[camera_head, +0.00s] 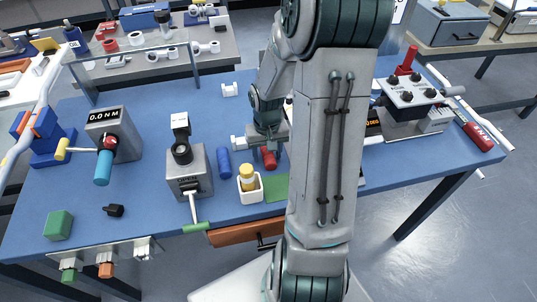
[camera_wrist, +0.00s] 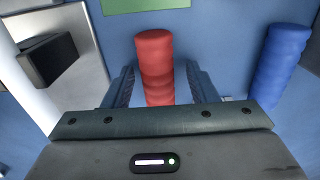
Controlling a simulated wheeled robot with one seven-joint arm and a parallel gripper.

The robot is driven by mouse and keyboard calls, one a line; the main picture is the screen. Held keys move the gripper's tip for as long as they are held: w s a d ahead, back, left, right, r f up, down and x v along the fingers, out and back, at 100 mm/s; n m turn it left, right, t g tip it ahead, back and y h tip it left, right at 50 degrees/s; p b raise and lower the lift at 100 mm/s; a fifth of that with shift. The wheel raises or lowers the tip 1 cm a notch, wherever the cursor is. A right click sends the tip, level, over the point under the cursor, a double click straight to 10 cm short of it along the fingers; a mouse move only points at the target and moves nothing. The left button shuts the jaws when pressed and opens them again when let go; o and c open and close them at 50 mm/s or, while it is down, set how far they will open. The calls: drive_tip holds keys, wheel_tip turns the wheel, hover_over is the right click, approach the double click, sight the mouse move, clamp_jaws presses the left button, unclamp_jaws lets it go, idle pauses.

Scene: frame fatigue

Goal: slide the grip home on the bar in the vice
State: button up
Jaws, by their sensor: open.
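A ribbed red grip (camera_wrist: 155,65) is on the blue bench. It also shows in the head view, under my gripper (camera_head: 266,143). In the wrist view my gripper (camera_wrist: 160,80) is open, with one finger on each side of the red grip and visible gaps to it. A ribbed blue grip (camera_wrist: 280,62) is to the right in the wrist view; in the head view the blue grip (camera_head: 223,162) is left of the red one. A blue vice (camera_head: 45,143) stands at the bench's left end, beside a curved white bar (camera_head: 42,98). Their contact is unclear.
A torque gauge (camera_head: 110,132) stands between the vice and the lever box. A green mat (camera_head: 276,190) lies in front of the red grip.

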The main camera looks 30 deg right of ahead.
drive_tip(key=c, duration=1)
drive_tip(key=shift+o, duration=0.2)
drive_tip(key=shift+r, duration=0.85)
wheel_tip(320, 180, up, 3)
drive_tip(key=shift+f, duration=0.1)
drive_tip(key=s+d+r, duration=0.4)
drive_tip(key=s+r, duration=0.2)
drive_tip(key=s, duration=0.5)
drive_tip(key=shift+d+r, duration=0.2)
drive_tip(key=shift+r, duration=0.1)
